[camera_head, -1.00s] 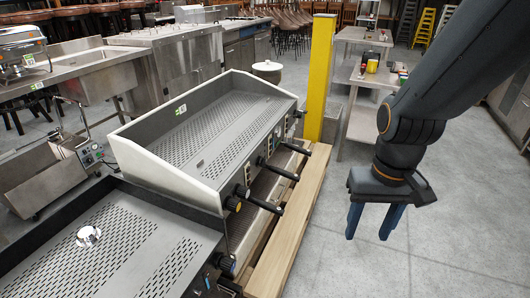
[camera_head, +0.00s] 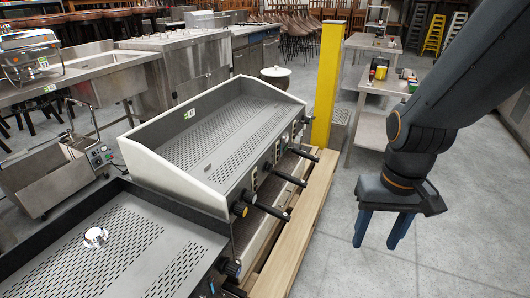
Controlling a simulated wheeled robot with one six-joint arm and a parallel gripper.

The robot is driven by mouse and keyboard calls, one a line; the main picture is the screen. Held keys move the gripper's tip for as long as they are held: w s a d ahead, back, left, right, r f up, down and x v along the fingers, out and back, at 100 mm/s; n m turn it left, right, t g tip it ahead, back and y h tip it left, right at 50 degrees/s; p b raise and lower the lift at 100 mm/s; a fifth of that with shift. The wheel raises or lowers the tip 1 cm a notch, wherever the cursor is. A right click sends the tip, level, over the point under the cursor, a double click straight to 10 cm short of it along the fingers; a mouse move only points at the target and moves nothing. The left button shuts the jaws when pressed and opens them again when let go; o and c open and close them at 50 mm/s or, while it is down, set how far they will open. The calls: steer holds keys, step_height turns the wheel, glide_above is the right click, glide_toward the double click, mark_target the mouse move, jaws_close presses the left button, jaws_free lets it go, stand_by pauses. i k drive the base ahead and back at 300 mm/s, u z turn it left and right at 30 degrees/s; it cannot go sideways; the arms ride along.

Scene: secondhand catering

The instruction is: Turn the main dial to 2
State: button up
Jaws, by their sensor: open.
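A large espresso machine (camera_head: 213,128) with a perforated top stands left of centre, its front panel facing right. Round dark knobs show on its front corner, one with a yellowish face (camera_head: 239,209) and one just above it (camera_head: 248,196). Another dark knob (camera_head: 232,268) is on the nearer machine (camera_head: 95,243) at lower left. I cannot tell which of these is the main dial, and no numbers are legible. My gripper (camera_head: 379,230) is open and empty, its two blue fingers pointing down over the floor, well right of the machines and apart from them.
Black handles (camera_head: 272,212) stick out from the machine's front. A wooden beam (camera_head: 300,240) runs along below it. A yellow post (camera_head: 327,85) stands behind, with a steel table (camera_head: 368,125) at the back right. The grey floor (camera_head: 440,240) between is clear.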

mark_target(267, 167)
steer(key=u, duration=0.55)
steer(key=k, duration=0.5)
steer(key=z, duration=1.8)
steer(key=i, duration=1.1)
steer(key=u, duration=1.85)
